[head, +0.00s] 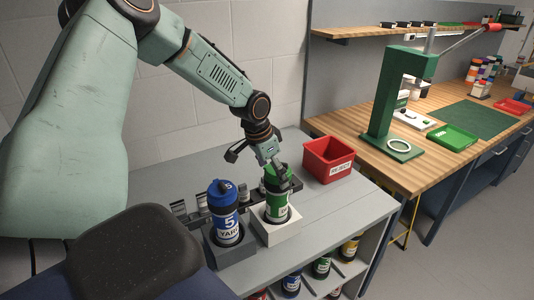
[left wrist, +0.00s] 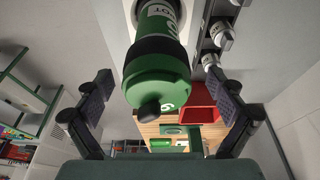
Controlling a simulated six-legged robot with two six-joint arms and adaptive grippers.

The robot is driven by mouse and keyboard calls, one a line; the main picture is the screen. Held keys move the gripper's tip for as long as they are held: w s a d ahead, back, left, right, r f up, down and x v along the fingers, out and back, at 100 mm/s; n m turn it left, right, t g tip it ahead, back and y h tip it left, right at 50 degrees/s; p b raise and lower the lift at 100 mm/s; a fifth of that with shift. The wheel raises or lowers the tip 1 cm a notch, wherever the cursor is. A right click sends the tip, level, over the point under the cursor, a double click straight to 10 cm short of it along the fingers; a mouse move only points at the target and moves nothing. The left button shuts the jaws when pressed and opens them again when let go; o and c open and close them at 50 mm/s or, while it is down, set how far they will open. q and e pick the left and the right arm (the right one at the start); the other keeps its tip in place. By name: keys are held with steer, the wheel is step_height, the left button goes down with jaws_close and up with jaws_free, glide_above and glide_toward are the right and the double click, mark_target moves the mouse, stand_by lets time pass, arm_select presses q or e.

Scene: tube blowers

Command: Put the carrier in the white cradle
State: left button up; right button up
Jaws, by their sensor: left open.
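A green carrier (head: 277,203) with a white band stands upright in the white cradle (head: 277,232) on the grey bench. In the left wrist view the green carrier (left wrist: 157,75) shows its capped end, between and beyond the fingers. My left gripper (head: 275,175) is at the top of the green carrier in the head view. In the left wrist view my left gripper (left wrist: 160,110) is open, with its fingers apart on both sides of the carrier and clear of it. A blue carrier (head: 225,211) stands upright in a dark grey cradle (head: 229,252) to the left. My right gripper is not in view.
A red bin (head: 328,159) stands behind the carriers on the right. A dark strip with fittings (head: 195,212) lies behind the cradles. More carriers (head: 321,265) sit on shelves below. A wooden workbench (head: 365,148) with a green press (head: 395,105) is at right.

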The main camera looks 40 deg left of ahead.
arm_select(q)
steer(key=v, duration=0.7)
steer(key=shift+d+r, duration=0.15)
steer(key=shift+r, duration=0.05)
steer(key=shift+v, duration=0.75)
steer(key=shift+f, duration=0.1)
steer(key=b, duration=0.1)
glide_toward(277, 201)
steer(key=w+f, duration=0.1)
steer(key=w+a+f, duration=0.1)
steer(key=w+f, duration=0.2)
steer(key=f, duration=0.1)
steer(key=shift+w+a, duration=0.3)
steer(key=shift+a, duration=0.05)
steer(key=shift+w+r, duration=0.1)
steer(key=shift+r, duration=0.05)
steer(key=shift+r, duration=0.1)
